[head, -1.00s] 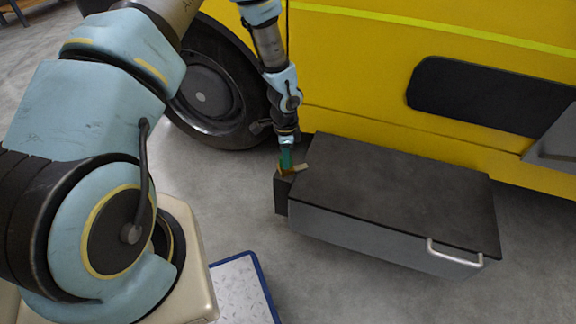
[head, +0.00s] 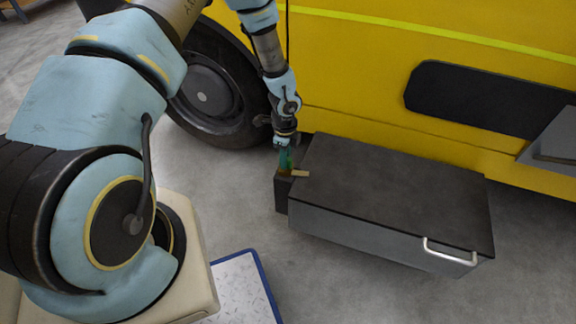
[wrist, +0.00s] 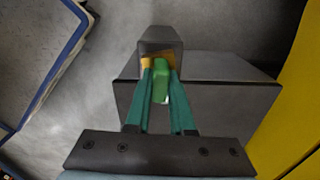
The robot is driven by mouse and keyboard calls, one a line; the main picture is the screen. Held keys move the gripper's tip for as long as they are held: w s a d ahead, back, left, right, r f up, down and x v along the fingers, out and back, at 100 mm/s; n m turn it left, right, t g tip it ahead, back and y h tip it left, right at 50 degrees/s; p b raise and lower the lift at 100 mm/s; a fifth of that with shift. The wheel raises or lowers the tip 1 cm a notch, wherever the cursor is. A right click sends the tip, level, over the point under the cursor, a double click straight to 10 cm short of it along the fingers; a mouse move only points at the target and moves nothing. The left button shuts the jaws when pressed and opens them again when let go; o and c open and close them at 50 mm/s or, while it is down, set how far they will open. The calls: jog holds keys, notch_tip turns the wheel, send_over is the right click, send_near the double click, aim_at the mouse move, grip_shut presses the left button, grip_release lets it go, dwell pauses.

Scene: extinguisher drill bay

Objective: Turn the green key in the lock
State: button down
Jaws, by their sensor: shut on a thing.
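My gripper (head: 286,164) points down at the small dark lock housing (head: 282,195) at the left end of the grey box. Its teal fingers (wrist: 160,70) are shut on the green key (wrist: 161,84), which shows between them in the wrist view. In the head view the fingers mostly hide the key. A brass-coloured piece (head: 300,173) lies at the fingertips on top of the housing and sticks out to the right; it also shows in the wrist view (wrist: 146,62). The key's lower end and the keyhole are hidden.
The grey box (head: 390,190) has a dark lid and a silver handle (head: 449,255) at its right front. A yellow vehicle (head: 400,35) with a black wheel (head: 205,98) stands behind. A blue-edged panel (head: 243,285) lies on the floor in front. Grey floor around is clear.

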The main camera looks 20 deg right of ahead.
jog(key=shift+m+p, duration=0.35)
jog(key=shift+m, duration=0.35)
jog(key=c, duration=0.7)
grip_release()
